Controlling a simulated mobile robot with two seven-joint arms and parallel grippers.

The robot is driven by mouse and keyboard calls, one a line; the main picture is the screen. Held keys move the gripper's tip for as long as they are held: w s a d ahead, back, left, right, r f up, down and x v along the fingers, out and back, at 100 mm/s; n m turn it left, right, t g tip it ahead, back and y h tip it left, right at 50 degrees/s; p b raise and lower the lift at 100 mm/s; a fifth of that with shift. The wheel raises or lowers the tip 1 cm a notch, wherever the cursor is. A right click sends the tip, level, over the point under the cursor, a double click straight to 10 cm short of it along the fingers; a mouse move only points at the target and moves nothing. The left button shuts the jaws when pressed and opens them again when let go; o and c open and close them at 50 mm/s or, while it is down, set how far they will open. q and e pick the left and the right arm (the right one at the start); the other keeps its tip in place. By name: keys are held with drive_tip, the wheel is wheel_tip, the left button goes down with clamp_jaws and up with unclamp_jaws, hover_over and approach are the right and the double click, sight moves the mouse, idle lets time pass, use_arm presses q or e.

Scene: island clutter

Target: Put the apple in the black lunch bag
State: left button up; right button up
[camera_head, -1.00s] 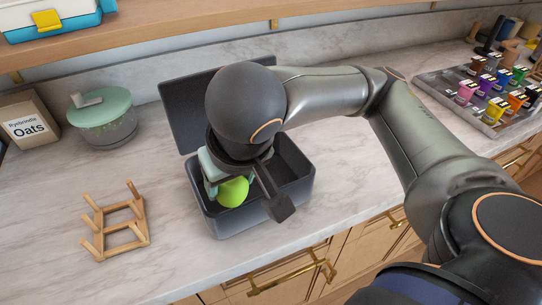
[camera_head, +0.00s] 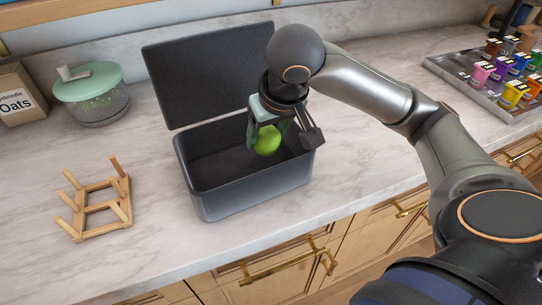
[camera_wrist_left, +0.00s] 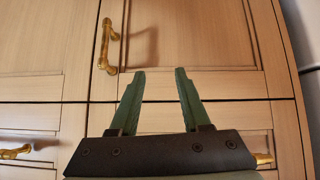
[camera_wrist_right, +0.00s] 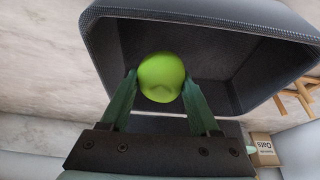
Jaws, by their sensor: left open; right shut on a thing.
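The green apple (camera_head: 267,140) is held between the fingers of my right gripper (camera_head: 268,130), over the right part of the open black lunch bag (camera_head: 250,192). In the right wrist view the apple (camera_wrist_right: 161,77) sits between both fingertips, with the dark bag (camera_wrist_right: 240,60) behind it. The bag is a grey-black box with its lid (camera_head: 210,70) tilted up at the back. I cannot tell whether the apple is below the rim. My left gripper (camera_wrist_left: 160,72) is open and empty, facing wooden cupboard doors, and is out of the head view.
A wooden rack (camera_head: 97,205) stands left of the bag. A green-lidded salad spinner (camera_head: 92,95) and an oats box (camera_head: 18,98) stand at the back left. A tray of coloured cups (camera_head: 490,75) lies at the right. Marble counter is clear around the bag.

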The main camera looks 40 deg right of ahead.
sight(271, 160)
drive_tip(key=shift+w+d+f, duration=0.3)
drive_tip(key=shift+d+f, duration=0.3)
drive_tip(key=shift+f, duration=0.1)
drive_tip(key=f, duration=0.1)
drive_tip(key=f+b, duration=0.1)
drive_tip(key=f, duration=0.1)
drive_tip(key=shift+w+d+f, duration=0.1)
drive_tip(key=shift+w+d, duration=0.15)
drive_tip(key=shift+d, duration=0.15)
drive_tip(key=shift+f, duration=0.4)
use_arm(q)
drive_tip(key=shift+w+d, duration=0.75)
drive_tip(key=shift+r, duration=0.1)
use_arm(e)
drive_tip(key=shift+a+f, duration=0.1)
drive_tip(key=shift+f, duration=0.05)
drive_tip(key=o, duration=1.2)
drive_tip(key=shift+c, duration=0.2)
use_arm(q)
drive_tip(key=shift+s, duration=0.1)
drive_tip(key=shift+s, duration=0.15)
